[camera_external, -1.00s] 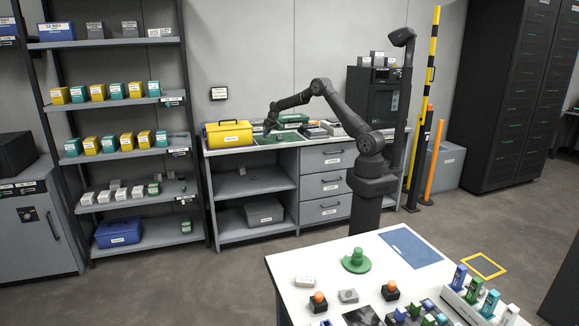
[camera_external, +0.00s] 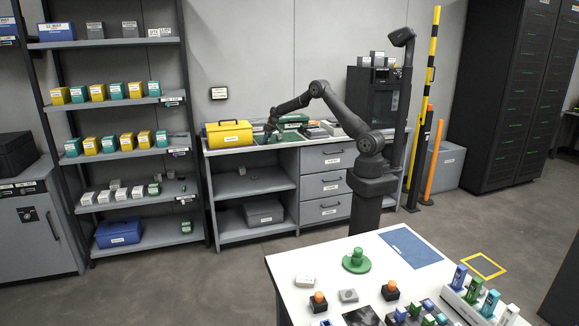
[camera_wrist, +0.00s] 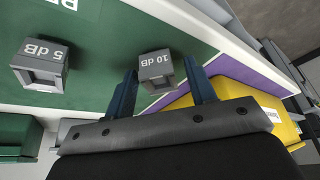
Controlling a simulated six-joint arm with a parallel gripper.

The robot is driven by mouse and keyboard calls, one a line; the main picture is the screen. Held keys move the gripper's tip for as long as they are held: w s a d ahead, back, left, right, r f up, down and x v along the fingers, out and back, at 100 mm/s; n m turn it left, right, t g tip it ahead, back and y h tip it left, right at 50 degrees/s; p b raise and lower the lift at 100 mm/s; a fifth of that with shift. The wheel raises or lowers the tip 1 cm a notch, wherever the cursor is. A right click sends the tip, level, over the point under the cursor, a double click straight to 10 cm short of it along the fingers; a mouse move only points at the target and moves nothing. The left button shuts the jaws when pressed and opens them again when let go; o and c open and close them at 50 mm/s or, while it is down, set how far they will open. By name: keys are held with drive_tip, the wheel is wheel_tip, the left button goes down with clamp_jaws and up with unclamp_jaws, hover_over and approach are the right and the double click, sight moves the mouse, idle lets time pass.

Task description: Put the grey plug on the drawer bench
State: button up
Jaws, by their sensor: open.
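In the wrist view a grey plug marked 10 dB (camera_wrist: 156,72) is on a green mat (camera_wrist: 110,60), between the fingertips of my gripper (camera_wrist: 160,75). The fingers are open, one on each side of the plug. Whether either finger touches it I cannot tell. A second grey plug, marked 5 dB (camera_wrist: 38,65), is on the mat to the left, apart from the gripper. In the external view my gripper (camera_external: 270,129) is low over the top of the drawer bench (camera_external: 326,158), beside the yellow box. The plugs are too small to make out there.
The yellow box (camera_external: 229,134) stands close left of my gripper; it also shows in the wrist view (camera_wrist: 240,95). Stacked items (camera_external: 312,131) lie right of the mat. A purple strip (camera_wrist: 200,85) borders the mat. A white table (camera_external: 330,250) with a green fixture (camera_external: 356,261) is in front.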

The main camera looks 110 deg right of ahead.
drive_tip(key=v, duration=1.2)
drive_tip(key=x, duration=1.2)
drive_tip(key=shift+f, duration=0.25)
wheel_tip(320, 180, up, 3)
drive_tip(key=shift+r, duration=0.8)
